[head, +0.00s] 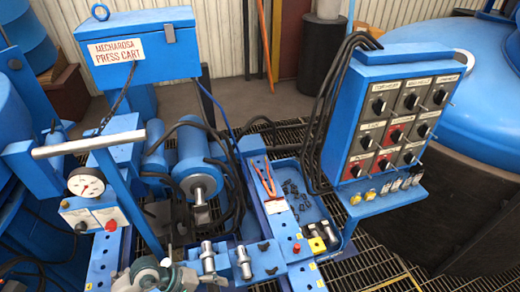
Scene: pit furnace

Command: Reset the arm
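Neither of my grippers can be made out in the head view. The blue press cart (265,220) fills the middle, with a sign reading "Mecharosa Press Cart" (115,50) on its blue box. A lever with a grey crossbar handle (90,143) stands at the left, tilted, above a round white gauge (86,182). A grey and teal metal part (152,274) sits at the bottom edge, partly cut off; I cannot tell what it is.
A control panel (392,118) with several black knobs stands at the right, with thick black hoses (325,110) beside it. A large blue domed vessel (440,45) is behind it. Red-handled pliers (265,180) lie on the cart. Metal grating (375,255) covers the floor.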

